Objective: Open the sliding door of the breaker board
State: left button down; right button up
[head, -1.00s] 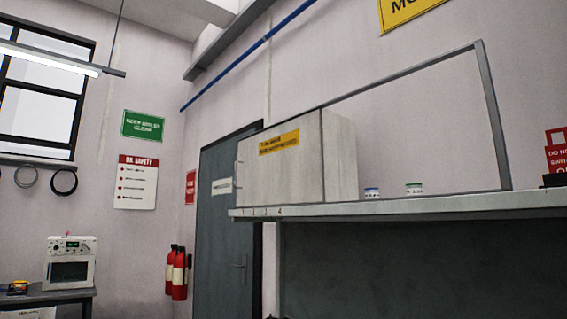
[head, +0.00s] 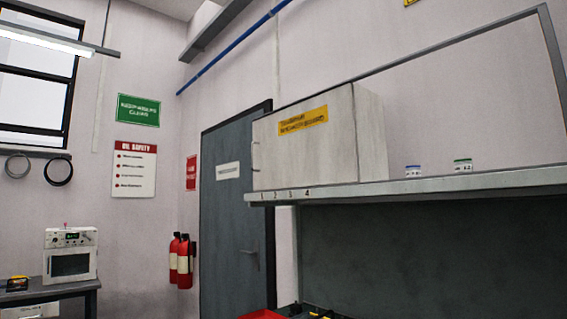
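A pale grey box (head: 320,158) with a yellow label (head: 303,120) stands on a shelf (head: 430,186) right of the grey door. The label's text is too blurred to read, and I cannot tell whether this box is the breaker board. A thin handle (head: 255,157) shows at the box's left edge. Its front face looks closed. Neither of my grippers is in view.
Red fire extinguishers (head: 184,262) hang by the door (head: 237,220). A white device (head: 70,255) sits on a table at the left. A red item (head: 262,315) shows at the bottom edge.

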aim_at(311, 142)
jog(key=i+j+z, duration=0.2)
jog(key=z, duration=0.2)
jog(key=i+j+z, duration=0.1)
jog(key=j+z, duration=0.25)
jog(key=i+l, duration=0.05)
jog(key=l, duration=0.05)
